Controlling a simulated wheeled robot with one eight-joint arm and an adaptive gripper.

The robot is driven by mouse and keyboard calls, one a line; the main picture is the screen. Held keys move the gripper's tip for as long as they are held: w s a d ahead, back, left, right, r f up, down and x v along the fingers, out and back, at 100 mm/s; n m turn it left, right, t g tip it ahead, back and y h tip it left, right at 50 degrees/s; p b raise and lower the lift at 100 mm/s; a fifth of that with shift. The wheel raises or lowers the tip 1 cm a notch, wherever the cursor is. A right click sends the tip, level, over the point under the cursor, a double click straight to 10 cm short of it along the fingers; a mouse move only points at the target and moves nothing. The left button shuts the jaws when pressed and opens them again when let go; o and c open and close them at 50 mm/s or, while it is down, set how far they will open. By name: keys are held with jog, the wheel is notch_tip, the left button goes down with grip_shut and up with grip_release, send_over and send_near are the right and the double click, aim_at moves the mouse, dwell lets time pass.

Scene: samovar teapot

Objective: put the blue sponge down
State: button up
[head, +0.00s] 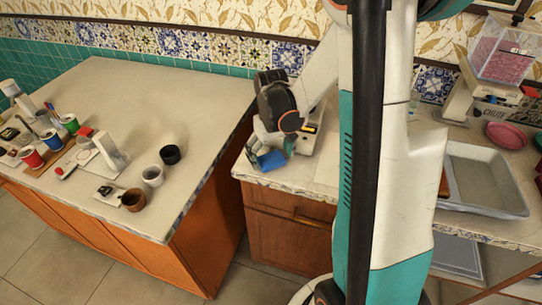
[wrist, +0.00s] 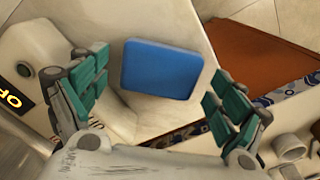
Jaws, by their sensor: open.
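The blue sponge (head: 271,160) lies at the front left corner of the right-hand counter in the head view. It shows in full as a blue rounded rectangle in the wrist view (wrist: 161,68), flat against the pale countertop. My gripper (head: 272,150) is just over it, with the jaws open. In the wrist view its teal-padded fingers stand wide, one to the left and one to the right of the sponge, with a visible gap on each side. Nothing is held.
A pale device (head: 305,142) with a dark display stands just behind the sponge; its display also shows in the wrist view (wrist: 10,98). The tiled counter edge is close to the sponge. A left counter (head: 180,100) holds several cups. A grey tray (head: 485,178) is at the right.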

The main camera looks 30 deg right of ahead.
aim_at(271, 158)
notch_tip(271, 158, up, 11)
jog(key=p, duration=0.3)
jog(key=shift+r+p, duration=0.2)
jog(key=shift+p, duration=0.2)
jog(key=s+a+r+n+t+p, duration=0.1)
jog(key=a+r+n+t, duration=0.15)
jog(key=a+r, duration=0.75)
jog(key=s+a+m+t+b, duration=0.1)
jog(key=s+a+t, duration=0.3)
jog(key=s, duration=0.8)
jog(key=shift+a+r+t, duration=0.15)
jog(key=shift+r+t, duration=0.2)
jog(key=shift+r, duration=0.05)
jog(key=shift+o, duration=0.5)
